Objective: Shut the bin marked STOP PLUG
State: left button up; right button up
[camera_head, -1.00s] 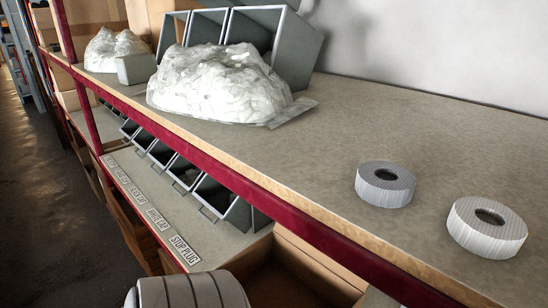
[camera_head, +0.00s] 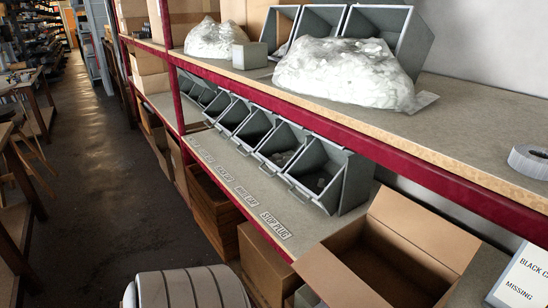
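A row of grey tilt bins stands on the lower shelf. The label STOP PLUG (camera_head: 275,226) is on the shelf edge in front of the nearest bin, at the right end of the row. That bin (camera_head: 350,181) is tipped outward and open at the top, with a handle at its front. Some small grey pieces show inside it. The neighbouring bins (camera_head: 275,143) are also tipped open.
An open cardboard box (camera_head: 420,235) stands right of the STOP PLUG bin. The red-edged upper shelf (camera_head: 400,160) runs above the bins. It carries bagged white goods (camera_head: 345,75) and a grey roll (camera_head: 530,160). A sign reading MISSING (camera_head: 522,280) is at lower right. The aisle floor (camera_head: 90,180) is clear.

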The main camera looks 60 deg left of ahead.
aim_at(320, 159)
jog(key=u, duration=1.7)
